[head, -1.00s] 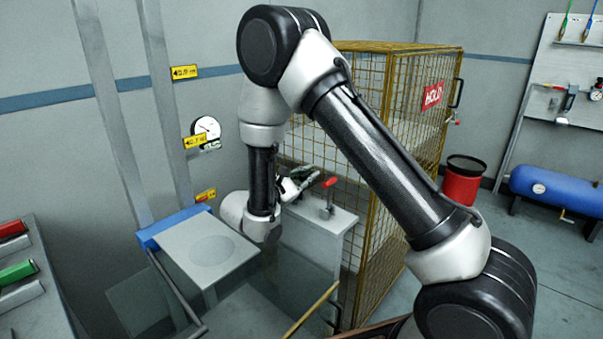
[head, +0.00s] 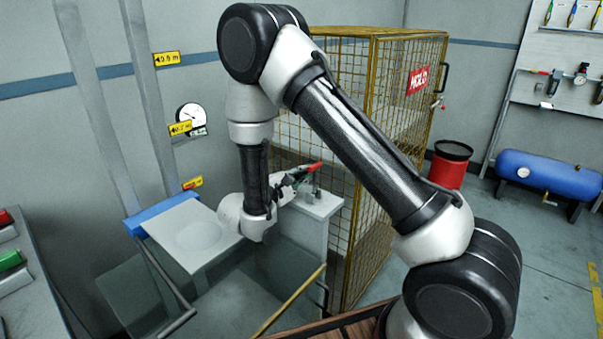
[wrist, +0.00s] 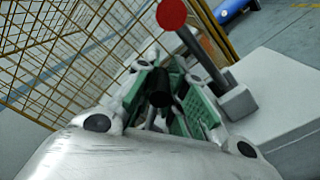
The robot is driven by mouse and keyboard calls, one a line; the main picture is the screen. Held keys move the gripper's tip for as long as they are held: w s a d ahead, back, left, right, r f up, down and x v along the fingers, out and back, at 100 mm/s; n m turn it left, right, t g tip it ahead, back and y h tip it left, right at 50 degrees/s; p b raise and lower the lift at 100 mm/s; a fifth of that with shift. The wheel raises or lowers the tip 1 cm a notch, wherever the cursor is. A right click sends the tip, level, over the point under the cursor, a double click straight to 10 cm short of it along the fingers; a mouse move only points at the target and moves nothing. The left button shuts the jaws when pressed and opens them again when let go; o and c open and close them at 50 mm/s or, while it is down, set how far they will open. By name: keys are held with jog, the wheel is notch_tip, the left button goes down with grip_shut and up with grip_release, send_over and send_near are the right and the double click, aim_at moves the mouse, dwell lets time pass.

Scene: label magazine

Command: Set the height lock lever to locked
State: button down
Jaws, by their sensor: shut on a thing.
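The height lock lever shows in the head view as a red handle (head: 311,167) on a short grey post. The post stands on a pale pedestal (head: 322,204). In the wrist view the red end (wrist: 171,14) shows as a round disc at the top of a tilted grey post, rising from a small block (wrist: 237,103). My gripper (head: 297,181) is beside the lever, over the pedestal's left part. In the wrist view its green-padded fingers (wrist: 178,97) are around a dark cylinder (wrist: 160,88). How this cylinder joins the post is hidden.
A yellow mesh cage (head: 385,150) stands right behind the pedestal. A grey platform with a blue edge (head: 160,215) is to the left, by wall columns with yellow height labels. A red drum (head: 449,172) and a blue tank (head: 545,174) stand at the right.

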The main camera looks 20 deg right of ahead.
jog(key=shift+s+f, duration=0.1)
jog(key=c, duration=1.4)
grip_release()
jog(key=v, duration=1.2)
